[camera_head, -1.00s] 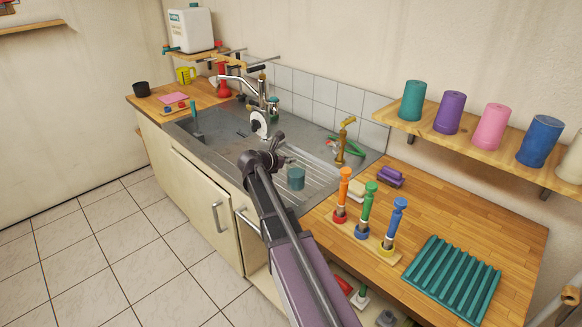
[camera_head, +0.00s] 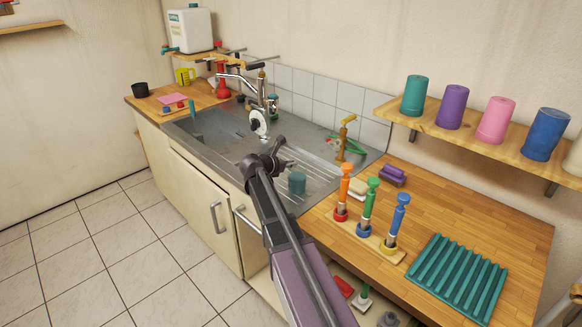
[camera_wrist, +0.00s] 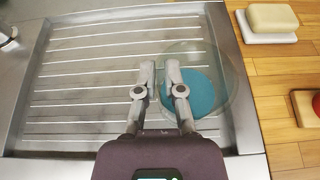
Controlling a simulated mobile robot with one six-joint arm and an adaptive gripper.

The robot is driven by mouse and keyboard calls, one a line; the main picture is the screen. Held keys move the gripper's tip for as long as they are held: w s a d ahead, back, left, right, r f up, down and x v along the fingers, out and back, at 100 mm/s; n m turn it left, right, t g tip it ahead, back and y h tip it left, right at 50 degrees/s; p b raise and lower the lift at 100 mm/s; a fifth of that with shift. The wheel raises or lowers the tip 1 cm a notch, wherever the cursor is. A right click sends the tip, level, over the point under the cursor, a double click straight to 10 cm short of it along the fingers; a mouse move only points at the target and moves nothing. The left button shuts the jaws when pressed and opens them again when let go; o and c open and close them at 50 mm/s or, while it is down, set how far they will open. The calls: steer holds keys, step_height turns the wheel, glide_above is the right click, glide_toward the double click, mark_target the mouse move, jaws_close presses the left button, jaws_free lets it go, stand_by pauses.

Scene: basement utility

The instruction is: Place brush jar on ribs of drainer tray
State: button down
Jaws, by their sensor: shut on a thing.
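The brush jar is a clear, round jar with a teal inside. It stands on the sink's metal drainboard in the head view (camera_head: 297,183) and shows from above in the wrist view (camera_wrist: 205,92). My gripper (camera_wrist: 160,72) is shut on the jar's left wall, one finger on each side of it. The drainer tray (camera_head: 458,279) is a teal slab with raised parallel ribs. It lies bare on the wooden worktop at the right, apart from the jar.
A wooden holder with orange, green and blue-handled tools (camera_head: 369,215) stands between jar and tray. A brass tap (camera_head: 345,139) rises behind the jar. A soap bar (camera_wrist: 272,18) sits near the drainboard's edge. Colored cups (camera_head: 495,121) line a shelf above the worktop.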

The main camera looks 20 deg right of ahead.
steer(key=shift+f, duration=0.1)
steer(key=c, duration=0.7)
jaws_free()
steer(key=shift+c, duration=0.2)
steer(key=shift+a+r, duration=0.15)
steer(key=shift+r, duration=0.1)
steer(key=p+v, duration=0.4)
steer(key=v, duration=0.7)
steer(key=shift+s+a+p, duration=0.2)
steer(key=shift+a+p, duration=0.1)
